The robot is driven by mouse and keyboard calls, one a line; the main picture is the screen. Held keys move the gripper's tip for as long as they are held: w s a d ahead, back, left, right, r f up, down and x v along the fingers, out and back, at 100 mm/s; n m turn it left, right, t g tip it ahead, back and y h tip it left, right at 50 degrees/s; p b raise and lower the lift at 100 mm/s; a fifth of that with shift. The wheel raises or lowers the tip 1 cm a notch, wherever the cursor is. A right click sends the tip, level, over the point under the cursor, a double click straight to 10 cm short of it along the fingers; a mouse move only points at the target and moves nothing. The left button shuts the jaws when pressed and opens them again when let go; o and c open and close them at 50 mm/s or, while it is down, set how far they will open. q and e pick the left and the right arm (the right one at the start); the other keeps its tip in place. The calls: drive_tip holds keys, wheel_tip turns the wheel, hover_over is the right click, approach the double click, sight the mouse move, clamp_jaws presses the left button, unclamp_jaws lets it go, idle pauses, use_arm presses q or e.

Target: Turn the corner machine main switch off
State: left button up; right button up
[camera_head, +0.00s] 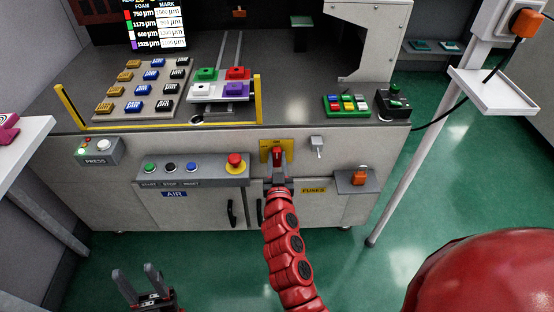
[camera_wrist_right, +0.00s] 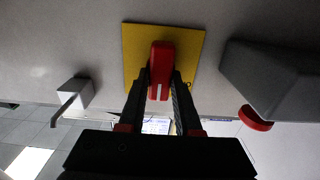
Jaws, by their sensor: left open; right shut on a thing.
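The main switch is a red handle (camera_head: 278,153) on a yellow plate (camera_head: 266,146), on the machine's front panel. The handle stands roughly upright in the head view. My right gripper (camera_head: 278,170) is shut on the handle from the front. In the right wrist view the red handle (camera_wrist_right: 161,70), with a white line on it, sits between the two dark fingers against the yellow plate (camera_wrist_right: 192,45). My left gripper (camera_head: 138,275) is open and empty, low at the front left, well away from the machine.
Left of the switch is a button box (camera_head: 195,169) with a red emergency button (camera_head: 235,160). A small grey lever (camera_head: 318,143) and an orange switch (camera_head: 359,176) are to its right. Trays of coloured blocks (camera_head: 145,85) stand on the machine top. Green floor (camera_head: 450,190) is clear at right.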

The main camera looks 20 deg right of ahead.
drive_tip(key=shift+n, duration=0.4)
clamp_jaws()
drive_tip(key=n+b, duration=0.1)
drive_tip(key=n, duration=0.1)
drive_tip(key=shift+a+f+n, duration=0.1)
drive_tip(key=shift+a+n, duration=0.05)
drive_tip(key=shift+n, duration=0.25)
drive_tip(key=n, duration=0.4)
drive_tip(key=shift+a+n, duration=0.15)
drive_tip(key=shift+n, duration=0.15)
drive_tip(key=n, duration=0.4)
drive_tip(key=shift+f, duration=0.1)
drive_tip(key=n, duration=0.3)
drive_tip(key=n+p, duration=0.1)
drive_tip(key=n, duration=0.1)
drive_tip(key=shift+a+f+n, duration=0.1)
drive_tip(key=shift+f+n, duration=0.1)
drive_tip(key=shift+n, duration=0.2)
drive_tip(key=o, duration=1)
unclamp_jaws()
